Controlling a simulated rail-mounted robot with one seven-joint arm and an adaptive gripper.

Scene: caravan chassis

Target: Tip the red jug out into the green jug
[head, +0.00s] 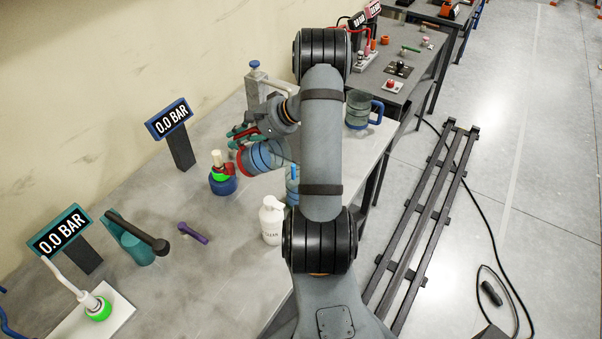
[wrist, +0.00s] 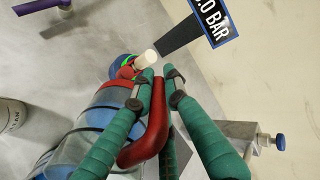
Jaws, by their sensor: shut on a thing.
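The red jug (head: 262,157) is a clear vessel with dark bands, a red end ring and bluish contents. It is tilted well over toward its side, above the bench. My gripper (head: 236,136) is shut on its red handle; in the wrist view the green fingers (wrist: 158,82) lie on either side of the red handle (wrist: 152,130). A jug with a blue handle (head: 360,110) stands upright at the bench's right edge. Another bluish vessel (head: 291,186) is mostly hidden behind my arm. I cannot tell a green jug with certainty.
A blue pot with a green ring (head: 222,183) stands just below left of the held jug. A white pump bottle (head: 271,222) stands near the front edge. A gauge (head: 170,120), a teal device (head: 135,240) and a purple tool (head: 193,232) are farther left. Bare bench lies between them.

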